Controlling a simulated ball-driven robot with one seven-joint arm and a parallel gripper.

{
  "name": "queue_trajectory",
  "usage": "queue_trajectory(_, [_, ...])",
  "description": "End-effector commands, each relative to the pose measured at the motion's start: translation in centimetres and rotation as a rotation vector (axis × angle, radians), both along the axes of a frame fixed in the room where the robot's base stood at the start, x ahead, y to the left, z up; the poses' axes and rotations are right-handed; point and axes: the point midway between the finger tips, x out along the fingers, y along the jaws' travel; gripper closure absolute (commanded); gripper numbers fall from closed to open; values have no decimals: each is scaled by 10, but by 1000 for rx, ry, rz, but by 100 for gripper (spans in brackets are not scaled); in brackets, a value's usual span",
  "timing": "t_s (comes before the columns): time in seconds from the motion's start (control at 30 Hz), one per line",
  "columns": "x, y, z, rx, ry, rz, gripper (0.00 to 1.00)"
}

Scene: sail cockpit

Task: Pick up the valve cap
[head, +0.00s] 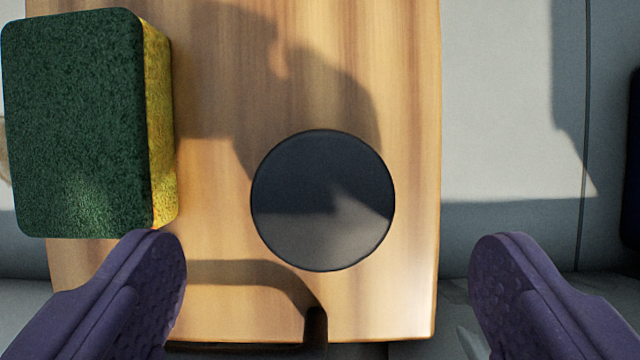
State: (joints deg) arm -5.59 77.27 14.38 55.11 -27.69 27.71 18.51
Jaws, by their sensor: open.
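The valve cap (322,201) looks like a dark, flat round disc. It lies on a wooden board (225,55), right of the board's middle and near its lower edge. My gripper (328,265) is open, with one purple finger at the lower left and the other at the lower right. The cap shows between and slightly above the fingertips, and neither finger touches it. Nothing hides the cap, though a shadow covers part of it.
A green and yellow sponge (75,125) lies at the board's left, its lower corner close to my left fingertip in the picture. Pale grey surface (500,110) shows to the right. A dark object (631,160) is cut off at the right edge.

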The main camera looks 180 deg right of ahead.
Motion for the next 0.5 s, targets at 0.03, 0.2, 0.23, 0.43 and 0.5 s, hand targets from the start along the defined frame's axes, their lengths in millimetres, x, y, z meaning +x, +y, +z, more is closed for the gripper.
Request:
queue_trajectory(0.03, [3,0,-11,1,0,-2,7])
queue_trajectory(0.2, [15,4,-39,0,0,-1,7])
queue_trajectory(0.23, [16,5,-43,1,-1,-1,7])
queue_trajectory(0.43, [23,5,-52,-1,-1,1,7])
queue_trajectory(0.5, [22,5,-50,-1,-1,1,7])
